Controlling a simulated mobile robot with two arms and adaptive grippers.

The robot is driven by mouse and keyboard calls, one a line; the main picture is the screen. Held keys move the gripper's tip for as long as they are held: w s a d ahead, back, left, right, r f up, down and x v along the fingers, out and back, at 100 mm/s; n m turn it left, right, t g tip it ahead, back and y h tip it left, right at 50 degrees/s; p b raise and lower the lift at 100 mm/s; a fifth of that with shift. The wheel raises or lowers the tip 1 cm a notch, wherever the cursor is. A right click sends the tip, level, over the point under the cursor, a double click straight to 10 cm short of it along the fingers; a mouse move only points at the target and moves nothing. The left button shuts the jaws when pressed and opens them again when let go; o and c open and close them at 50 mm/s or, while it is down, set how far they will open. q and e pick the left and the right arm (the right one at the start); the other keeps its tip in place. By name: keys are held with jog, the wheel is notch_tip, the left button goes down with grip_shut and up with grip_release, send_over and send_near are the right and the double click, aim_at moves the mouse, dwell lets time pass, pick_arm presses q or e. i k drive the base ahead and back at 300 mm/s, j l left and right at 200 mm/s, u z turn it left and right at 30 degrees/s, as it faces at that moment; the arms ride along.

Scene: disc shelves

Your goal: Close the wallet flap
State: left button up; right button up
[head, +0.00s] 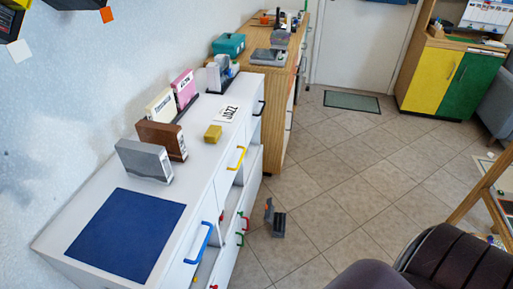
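I cannot pick out a wallet or its flap for certain in the head view. A small dark grey object (279,225) sits on the tiled floor beside the white cabinet. An upright piece with a bit of orange stands next to it, and it is too small to tell what it is. A large dark brown padded object (455,260) fills the bottom right corner, partly cut off. Neither of my grippers shows in the view.
A wooden cabinet (277,130) stands behind. Open floor (330,180) lies to the right. Dark items hang top left.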

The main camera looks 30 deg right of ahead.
aim_at(269, 207)
jog(key=l+z, duration=0.1)
jog(key=z, duration=0.25)
jog(key=k+l+z, duration=0.1)
jog(key=z, duration=0.3)
jog(key=l+z, duration=0.1)
jog(key=z, duration=0.25)
jog(key=k, duration=0.05)
